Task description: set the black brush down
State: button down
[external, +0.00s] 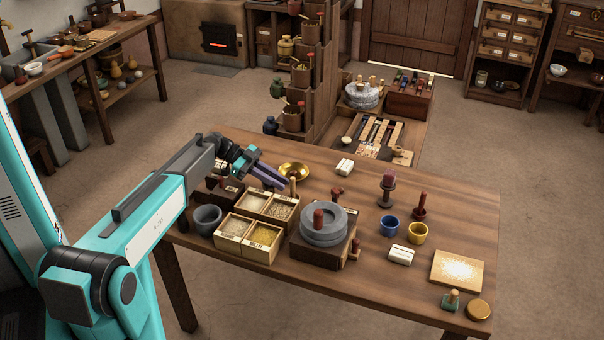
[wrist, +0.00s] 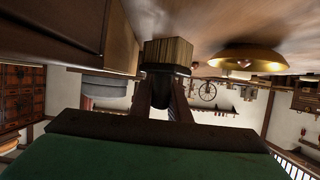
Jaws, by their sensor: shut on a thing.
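In the wrist view the black brush (wrist: 165,72) shows as a dark body with a tan, streaked block at its end. My gripper (wrist: 162,95) is shut on its dark part. In the external view my gripper (external: 279,184) is low over the back left of the wooden table (external: 360,185), just left of the brass bowl (external: 293,169) and behind the grain boxes. I cannot pick out the brush there. The tan end is close to the table top; I cannot tell whether it touches. The brass bowl also shows in the wrist view (wrist: 248,60), to the right.
The grain boxes (external: 246,250), a grey bowl (external: 207,218) and a stone quern (external: 324,230) stand in front of my gripper. A white block (external: 345,167) lies right of the brass bowl. Bare table lies between that block and the dark candle-like stand (external: 386,190).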

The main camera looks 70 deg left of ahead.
jog(key=shift+f+b, duration=0.4)
jog(key=shift+b, duration=0.05)
jog(key=c, duration=1.7)
grip_release()
jog(key=shift+o, duration=0.2)
jog(key=shift+r+p, duration=0.25)
jog(key=shift+p, duration=0.05)
jog(key=shift+r+p, duration=0.45)
jog(key=shift+p, duration=0.25)
jog(key=b+v, duration=0.3)
jog(key=v, duration=0.9)
